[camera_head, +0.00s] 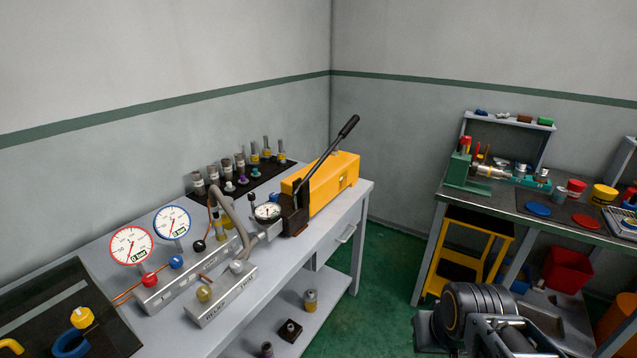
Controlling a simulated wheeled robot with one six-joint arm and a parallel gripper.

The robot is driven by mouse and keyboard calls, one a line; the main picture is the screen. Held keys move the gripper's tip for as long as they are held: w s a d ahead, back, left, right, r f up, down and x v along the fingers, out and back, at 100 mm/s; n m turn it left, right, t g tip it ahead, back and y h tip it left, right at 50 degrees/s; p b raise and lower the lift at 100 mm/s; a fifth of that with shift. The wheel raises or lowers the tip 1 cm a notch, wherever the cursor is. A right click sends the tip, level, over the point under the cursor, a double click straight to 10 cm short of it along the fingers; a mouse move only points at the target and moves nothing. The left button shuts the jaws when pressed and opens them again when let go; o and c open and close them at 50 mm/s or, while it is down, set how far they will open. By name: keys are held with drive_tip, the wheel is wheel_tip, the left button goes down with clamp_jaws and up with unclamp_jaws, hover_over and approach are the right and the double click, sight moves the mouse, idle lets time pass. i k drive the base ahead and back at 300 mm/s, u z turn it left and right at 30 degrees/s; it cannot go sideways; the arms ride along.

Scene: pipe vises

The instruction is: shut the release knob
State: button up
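A yellow hand pump (334,180) with a long black lever (327,158) stands at the right end of the left bench. The lever leans up to the right. A dark block (294,213) is at the pump's front end, with a round white gauge (267,212) beside it. A small dark knob (250,197) stands up just left of this gauge. I cannot tell for sure which part is the release knob, or whether it is open or shut. Part of my arm shows at the bottom right, well away from the pump. My gripper's fingertips do not show.
Left of the pump are a hose (229,209), a valve manifold (222,294) with ball knobs, and red-rimmed (131,246) and blue-rimmed (172,222) gauges. Several fittings stand on a black mat (260,177) behind. Green floor (385,262) lies open between the benches. A vise (466,175) is on the right bench.

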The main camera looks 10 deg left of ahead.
sight(273, 197)
drive_tip(key=z, duration=0.2)
drive_tip(key=i, duration=0.8)
drive_tip(key=u, duration=0.85)
drive_tip(key=i, duration=0.75)
drive_tip(key=u, duration=0.85)
